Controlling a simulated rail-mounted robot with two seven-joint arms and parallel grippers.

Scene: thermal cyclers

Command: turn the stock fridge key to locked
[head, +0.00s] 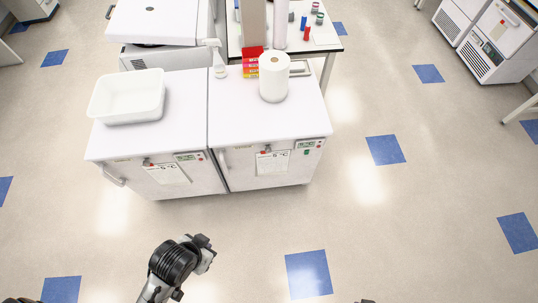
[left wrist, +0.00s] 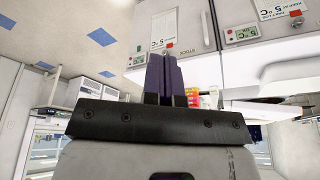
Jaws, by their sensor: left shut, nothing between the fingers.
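Two white fridges stand side by side under a white top. The right one (head: 285,175) seems to be the stock fridge: a STOCK label (left wrist: 206,33) shows upside down on its front in the left wrist view. Its lock (head: 266,149) is a small reddish spot above a 5 °C sheet; the key's angle is too small to read. In the left wrist view the lock (left wrist: 169,46) lies just past my fingertips. My left gripper (head: 208,240) is shut and empty, in front of the fridges and apart from them.
The left fridge (head: 160,180) has its own lock and sheet. On top stand a white tub (head: 127,97), a paper roll (head: 273,78) and a bottle (head: 218,62). The floor (head: 400,220) in front and to the right is clear.

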